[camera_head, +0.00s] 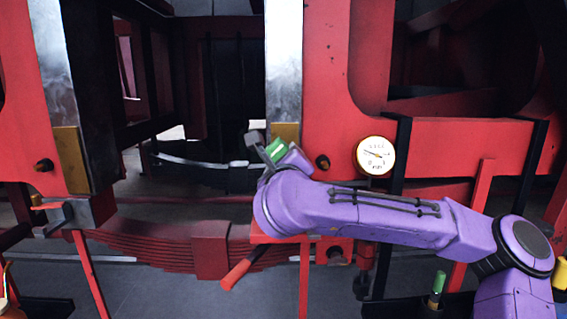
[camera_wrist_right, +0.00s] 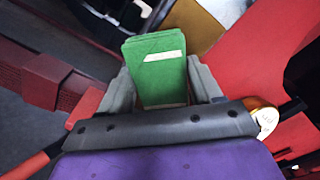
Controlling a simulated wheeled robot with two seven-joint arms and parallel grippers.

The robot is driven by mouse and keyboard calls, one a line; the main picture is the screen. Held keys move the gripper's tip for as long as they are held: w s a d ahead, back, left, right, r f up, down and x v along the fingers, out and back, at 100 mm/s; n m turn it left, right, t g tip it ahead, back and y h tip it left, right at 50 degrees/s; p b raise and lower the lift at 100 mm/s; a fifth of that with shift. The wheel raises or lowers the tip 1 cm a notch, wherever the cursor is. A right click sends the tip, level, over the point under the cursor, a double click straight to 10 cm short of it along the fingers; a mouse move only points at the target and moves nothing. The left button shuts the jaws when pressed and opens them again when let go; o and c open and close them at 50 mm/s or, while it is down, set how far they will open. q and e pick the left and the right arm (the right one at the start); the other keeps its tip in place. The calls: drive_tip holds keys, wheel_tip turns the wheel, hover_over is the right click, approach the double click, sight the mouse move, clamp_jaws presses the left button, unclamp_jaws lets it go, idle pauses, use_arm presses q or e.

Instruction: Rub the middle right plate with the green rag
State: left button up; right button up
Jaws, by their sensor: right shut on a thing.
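My right gripper (camera_head: 268,146) is shut on the green rag (camera_head: 277,149), a flat green block with a white stripe. In the right wrist view the rag (camera_wrist_right: 158,68) stands out between the two grey fingers. It is just in front of the lower end of the right upright, where a small brass plate (camera_head: 287,131) sits below a long bright steel plate (camera_head: 284,65). The brass plate also shows beyond the rag in the wrist view (camera_wrist_right: 188,28). I cannot tell whether the rag touches it. My left gripper is not in view.
A second upright at the left has a steel face (camera_head: 52,55) and brass plate (camera_head: 72,160). A pressure gauge (camera_head: 375,156) and dark bolt (camera_head: 322,162) are right of the rag. A red-handled lever (camera_head: 238,272) and leaf spring (camera_head: 170,250) lie below. A green-topped bottle (camera_head: 437,285) stands lower right.

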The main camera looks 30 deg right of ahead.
drive_tip(key=shift+f+b, duration=3.9)
drive_tip(key=shift+f, duration=0.15)
drive_tip(key=shift+r, duration=0.1)
drive_tip(key=shift+b+v, duration=1.05)
drive_tip(key=shift+v, duration=1.95)
drive_tip(key=v, duration=0.3)
drive_tip(key=shift+b, duration=0.4)
